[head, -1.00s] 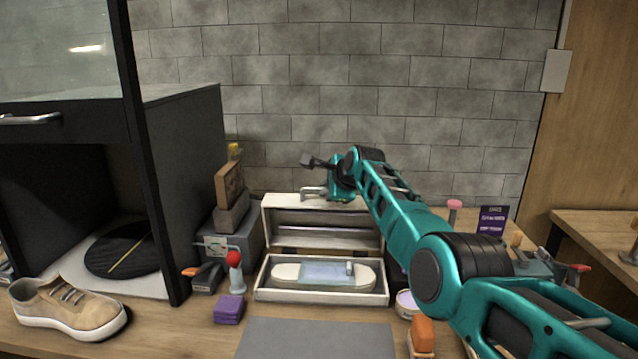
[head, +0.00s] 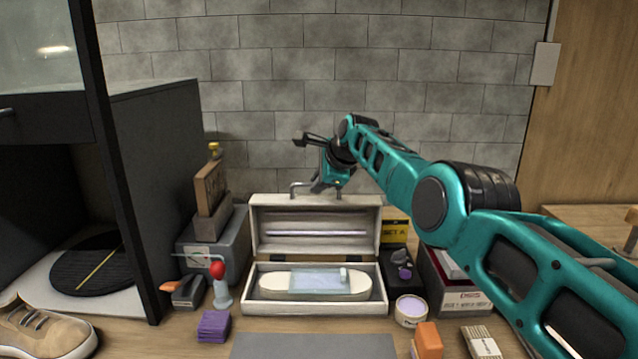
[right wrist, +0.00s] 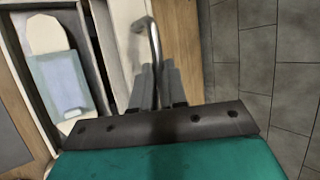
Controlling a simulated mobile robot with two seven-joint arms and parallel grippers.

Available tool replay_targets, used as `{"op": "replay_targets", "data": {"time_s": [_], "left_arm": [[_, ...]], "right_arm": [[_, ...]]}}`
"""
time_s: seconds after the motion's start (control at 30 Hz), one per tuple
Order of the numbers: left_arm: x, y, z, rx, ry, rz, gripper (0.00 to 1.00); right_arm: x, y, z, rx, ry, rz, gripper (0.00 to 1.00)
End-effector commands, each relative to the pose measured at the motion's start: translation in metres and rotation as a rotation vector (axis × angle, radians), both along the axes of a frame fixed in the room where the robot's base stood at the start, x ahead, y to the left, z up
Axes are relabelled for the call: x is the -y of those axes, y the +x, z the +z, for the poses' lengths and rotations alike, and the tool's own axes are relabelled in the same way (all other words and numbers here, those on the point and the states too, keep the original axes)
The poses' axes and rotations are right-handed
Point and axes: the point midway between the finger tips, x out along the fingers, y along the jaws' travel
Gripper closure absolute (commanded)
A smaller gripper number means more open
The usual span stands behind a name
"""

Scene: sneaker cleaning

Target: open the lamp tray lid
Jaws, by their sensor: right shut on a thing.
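The lamp tray (head: 258,309) is a white box on the bench with a pale, rounded insole-shaped piece (head: 275,284) and a clear bluish plate (head: 318,280) inside. Its lid (head: 313,215) stands raised at the back, inner side facing me, with light tubes along it. My right gripper (head: 318,187) is at the lid's top edge, shut on the metal lid handle (head: 297,188). The right wrist view shows the fingers (right wrist: 157,88) closed around the handle bar (right wrist: 154,45), with the tray's inside to the left. My left gripper is not in view.
A grey mat (head: 313,346) lies in front of the tray. A red-topped bottle (head: 220,287) and purple block (head: 213,326) stand left; a round tub (head: 411,311) and orange block (head: 428,340) stand right. A dark cabinet (head: 160,190) and sneaker (head: 45,332) are far left.

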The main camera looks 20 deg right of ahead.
Motion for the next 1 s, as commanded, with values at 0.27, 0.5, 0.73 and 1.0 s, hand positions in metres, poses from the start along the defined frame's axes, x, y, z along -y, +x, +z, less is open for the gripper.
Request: {"op": "replay_targets", "data": {"time_s": [0.27, 0.5, 0.73, 1.0], "left_arm": [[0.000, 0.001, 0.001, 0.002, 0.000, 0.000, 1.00], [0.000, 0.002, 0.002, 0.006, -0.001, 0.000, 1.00], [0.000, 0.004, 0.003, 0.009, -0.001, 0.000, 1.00], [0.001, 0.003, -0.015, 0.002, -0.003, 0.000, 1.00]], "right_arm": [[0.001, 0.001, 0.006, 0.012, -0.006, 0.001, 1.00], [0.001, 0.001, 0.004, 0.007, -0.004, 0.000, 0.66], [0.001, 0.001, 0.002, 0.004, -0.002, 0.000, 0.63], [0.001, 0.000, -0.001, 0.004, -0.002, 0.001, 0.63]]}}
